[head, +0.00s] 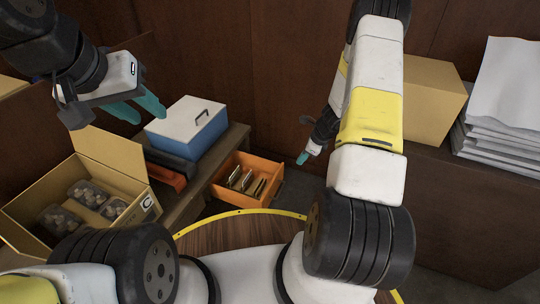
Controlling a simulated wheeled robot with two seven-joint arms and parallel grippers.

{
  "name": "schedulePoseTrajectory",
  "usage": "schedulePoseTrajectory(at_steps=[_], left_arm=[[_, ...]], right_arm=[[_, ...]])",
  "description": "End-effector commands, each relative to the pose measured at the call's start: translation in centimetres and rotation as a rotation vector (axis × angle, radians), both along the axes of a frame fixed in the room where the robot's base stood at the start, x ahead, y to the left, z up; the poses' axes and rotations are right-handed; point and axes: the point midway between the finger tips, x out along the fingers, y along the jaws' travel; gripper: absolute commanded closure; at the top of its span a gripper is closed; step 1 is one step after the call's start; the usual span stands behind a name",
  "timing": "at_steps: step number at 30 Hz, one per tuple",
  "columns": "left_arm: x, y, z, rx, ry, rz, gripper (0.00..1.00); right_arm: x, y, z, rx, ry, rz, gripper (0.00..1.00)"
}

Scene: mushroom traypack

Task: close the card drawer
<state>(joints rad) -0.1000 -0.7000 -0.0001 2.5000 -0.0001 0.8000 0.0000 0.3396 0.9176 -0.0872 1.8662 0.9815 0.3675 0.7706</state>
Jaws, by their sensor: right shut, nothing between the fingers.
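The orange card drawer (266,165) stands pulled out beside the low wooden bench, with several upright cards (240,180) inside it. My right gripper (303,157) is to the right of the drawer, shut and empty, with its teal fingertips pointing down. It looks apart from the drawer's right side. My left gripper (138,107) is at the upper left, above the bench and the open carton. Its two teal fingers are spread and nothing is between them. The drawer's far end and the housing behind it are partly hidden by the bench.
A blue box with a white lid (185,118) sits on the bench (215,160), next to dark and orange-red items. An open carton (110,150) holds several mushroom packs. A cardboard box (432,100) and stacked white sheets (500,145) stand at right.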

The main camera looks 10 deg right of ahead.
Motion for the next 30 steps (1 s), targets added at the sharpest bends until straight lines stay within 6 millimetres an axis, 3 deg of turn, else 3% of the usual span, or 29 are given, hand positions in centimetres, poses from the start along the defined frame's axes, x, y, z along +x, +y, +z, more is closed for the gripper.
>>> schedulePoseTrajectory(at_steps=[2, 11, 21, 30], left_arm=[[0.0, 0.0, 0.0, 0.0, 0.0, 0.0, 0.64], [0.0, 0.0, 0.0, 0.0, 0.0, 0.0, 0.64], [0.0, 0.0, 0.0, 0.0, 0.0, 0.0, 0.64], [0.0, 0.0, 0.0, 0.0, 0.0, 0.0, 0.64]], right_arm=[[-0.4, -0.4, -1.6, 0.006, 0.023, -0.04, 1.0], [0.0, 0.5, -4.9, 0.011, 0.036, -0.059, 1.0], [1.5, 2.7, -11.6, 0.011, 0.035, -0.057, 1.0], [3.6, 5.6, -11.5, 0.007, 0.031, -0.055, 1.0]])
